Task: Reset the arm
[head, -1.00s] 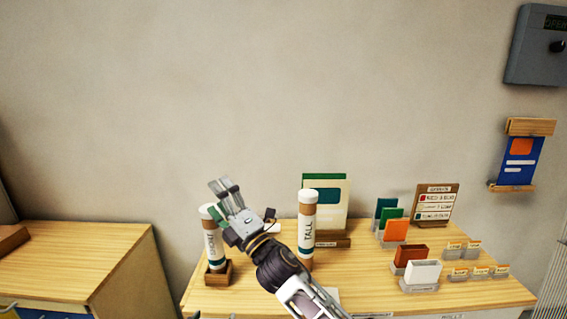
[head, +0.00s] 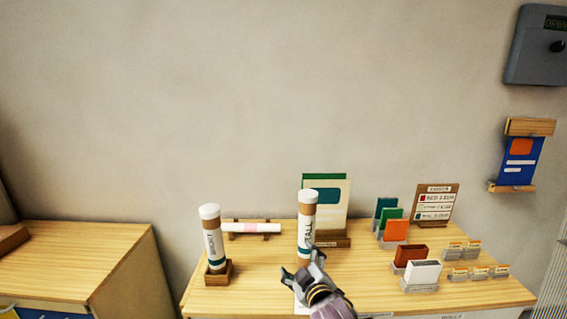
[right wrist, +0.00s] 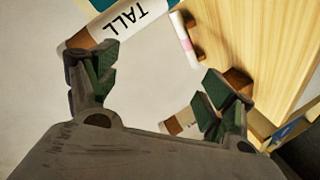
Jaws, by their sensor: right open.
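My right gripper (head: 301,265) is low at the front of the wooden table, just in front of the tube marked TALL (head: 307,223). In the right wrist view its two green-padded fingers (right wrist: 158,85) are spread wide with nothing between them. The TALL tube also shows at the top of that view (right wrist: 128,25), beyond the left finger. I cannot tell whether the finger touches it. My left gripper is not in view.
A second white-capped tube (head: 212,242) stands in a wooden holder (head: 219,275) at the left. A pale roll (head: 252,228) lies on a rack behind. Colored cards (head: 396,230) and a sign (head: 435,203) stand at the right. A cabinet (head: 90,255) is further left.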

